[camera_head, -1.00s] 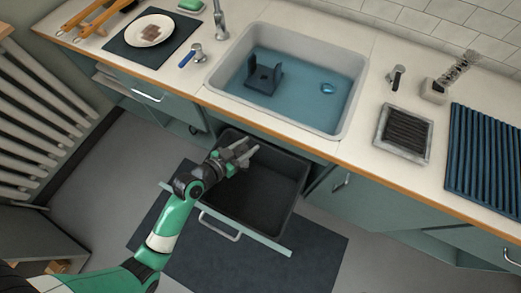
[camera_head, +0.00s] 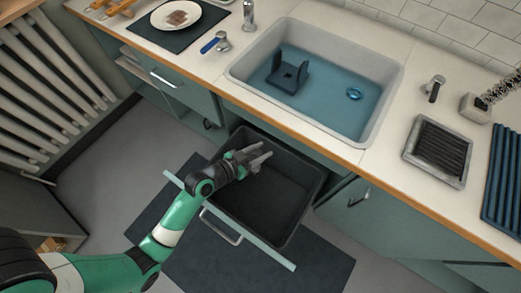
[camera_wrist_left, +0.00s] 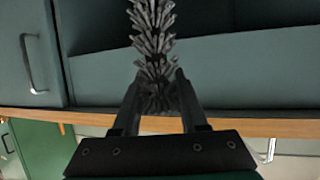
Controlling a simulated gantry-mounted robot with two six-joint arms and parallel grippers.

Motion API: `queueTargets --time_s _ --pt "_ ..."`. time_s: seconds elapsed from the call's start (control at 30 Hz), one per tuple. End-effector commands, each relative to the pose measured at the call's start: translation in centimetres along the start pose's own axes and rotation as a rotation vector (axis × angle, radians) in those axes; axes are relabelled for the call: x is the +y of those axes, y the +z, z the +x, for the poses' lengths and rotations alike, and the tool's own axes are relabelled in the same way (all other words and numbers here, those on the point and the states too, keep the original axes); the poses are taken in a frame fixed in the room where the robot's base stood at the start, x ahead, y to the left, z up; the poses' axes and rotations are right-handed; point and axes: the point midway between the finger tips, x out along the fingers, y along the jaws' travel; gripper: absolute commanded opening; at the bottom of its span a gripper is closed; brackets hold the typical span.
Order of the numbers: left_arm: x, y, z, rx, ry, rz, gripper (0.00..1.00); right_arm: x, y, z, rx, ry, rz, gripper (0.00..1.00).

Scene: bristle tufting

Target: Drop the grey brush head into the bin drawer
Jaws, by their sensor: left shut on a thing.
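The grey brush head (camera_wrist_left: 153,45) shows in the left wrist view as a column of dense grey bristles, upright in the picture, with its lower end between my fingers. My left gripper (camera_head: 262,158) is shut on it; its fingers also show in the left wrist view (camera_wrist_left: 155,100). In the head view the gripper is above the open bin drawer (camera_head: 310,196), over its back left part. The brush head is too small to make out in the head view. The drawer is dark inside, with a pale green front and a metal handle. My right gripper is not in view.
The counter's wooden edge (camera_head: 300,135) runs just behind the drawer. Above it is the sink (camera_head: 330,117) with blue water, a dark bracket (camera_head: 287,77) and a blue ring (camera_head: 354,94). A framed dark grille (camera_head: 440,150) and a blue ribbed mat (camera_head: 505,185) lie at the right.

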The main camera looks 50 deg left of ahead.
Motion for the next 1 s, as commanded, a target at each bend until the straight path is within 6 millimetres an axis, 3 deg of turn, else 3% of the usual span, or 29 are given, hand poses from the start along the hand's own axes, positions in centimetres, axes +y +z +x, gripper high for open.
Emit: queueTargets --time_s 0.07,0.1,0.3,0.67,0.77,1.0 --pt "0.0 -0.1 0.0 0.001 0.0 0.0 0.0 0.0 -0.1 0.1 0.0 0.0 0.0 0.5" --pt "0.0 -0.1 0.0 0.001 0.0 0.0 0.44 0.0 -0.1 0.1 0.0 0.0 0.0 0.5" --pt "0.0 -0.1 0.0 0.0 0.0 0.0 0.77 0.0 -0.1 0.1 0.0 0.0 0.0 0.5" --pt "0.0 -0.2 -0.7 -0.001 -0.001 -0.001 0.77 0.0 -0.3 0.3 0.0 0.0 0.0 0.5" --pt "-0.1 -0.3 -2.3 -0.002 -0.002 -0.002 0.77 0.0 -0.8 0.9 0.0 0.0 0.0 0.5" --pt "-0.1 -0.2 -8.0 -0.004 -0.004 -0.004 0.77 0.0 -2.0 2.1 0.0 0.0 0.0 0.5"
